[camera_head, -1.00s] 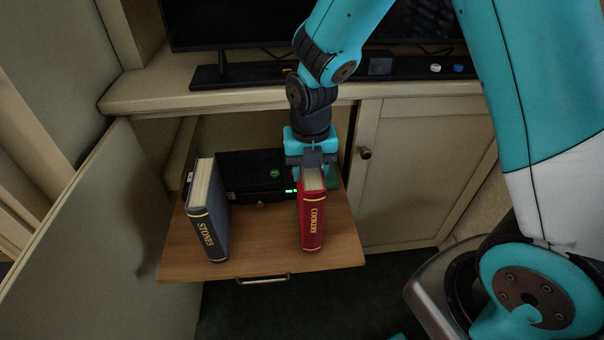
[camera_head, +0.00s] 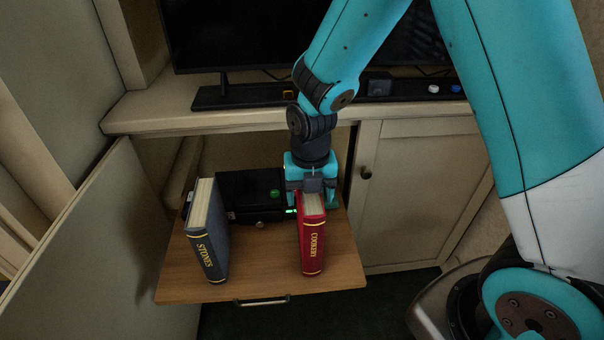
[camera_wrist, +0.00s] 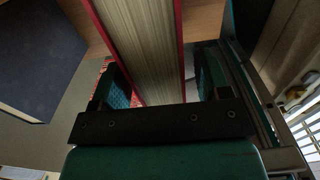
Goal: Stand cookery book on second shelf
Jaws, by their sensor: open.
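The red cookery book (camera_head: 312,245) stands upright on a pulled-out wooden shelf (camera_head: 262,272), its spine lettered COOKERY facing out. My gripper (camera_head: 312,192) is over the rear top of the book, pointing down. In the wrist view the red book (camera_wrist: 145,45) shows its pale page edges between the two fingers of my gripper (camera_wrist: 160,88).
A dark blue book (camera_head: 208,235) lettered STONES stands on the left of the same shelf. A black box (camera_head: 247,192) with a green light sits behind. An open cabinet door (camera_head: 85,245) is on the left, a closed door (camera_head: 415,190) on the right, the countertop (camera_head: 150,112) above.

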